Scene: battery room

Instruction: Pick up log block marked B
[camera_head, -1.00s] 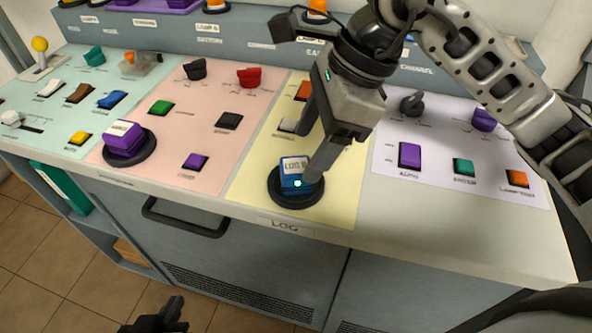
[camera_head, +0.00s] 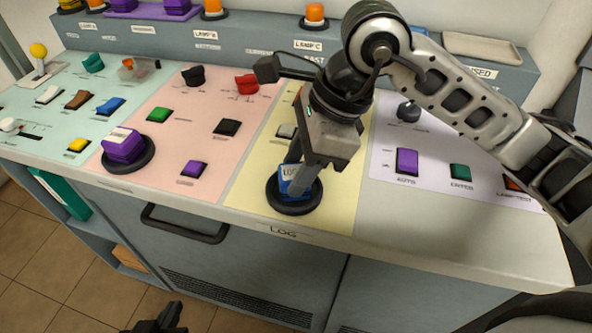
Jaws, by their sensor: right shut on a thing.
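The blue log block (camera_head: 288,187) with a white label on top sits on a round black base on the yellow panel area, above the "LOG" lettering on the front edge. The end of its label is hidden by my gripper, so I cannot read its letter now. My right gripper (camera_head: 298,182) comes down from above and is shut on the block, a finger covering its right side. The block appears still at its base; I cannot see a gap under it. My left gripper (camera_head: 158,325) shows only in part at the bottom edge, dark, and its jaws are unclear.
A purple block (camera_head: 123,145) stands on another round black base on the pink area. Switches and buttons, such as the purple AUTO switch (camera_head: 406,162), surround the arm. A shelf with lamps runs along the back. A drawer handle (camera_head: 184,224) sticks out below the front edge.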

